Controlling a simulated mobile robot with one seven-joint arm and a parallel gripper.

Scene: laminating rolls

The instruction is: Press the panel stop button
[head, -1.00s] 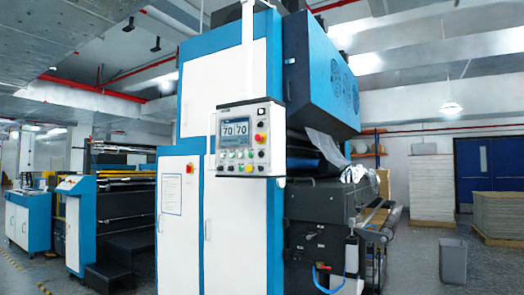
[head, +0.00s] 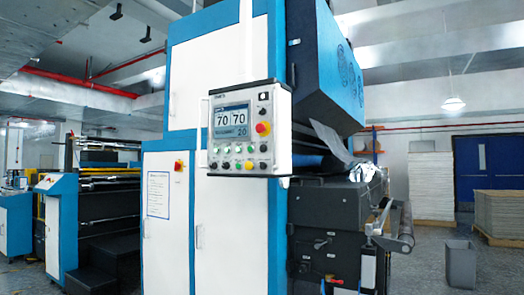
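The control panel (head: 277,152) hangs on a white post in front of the tall blue and white machine, near the middle of the head view. A red mushroom-shaped button (head: 262,128) sits right of the screen. Button labels are too small to read. My gripper is not in view.
The machine's white cabinet doors (head: 220,235) stand below and behind the panel. A dark roller unit (head: 330,225) juts out at right. A grey bin (head: 460,263) stands on the floor farther right, with stacked sheets (head: 432,185) behind. Floor between bin and machine looks clear.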

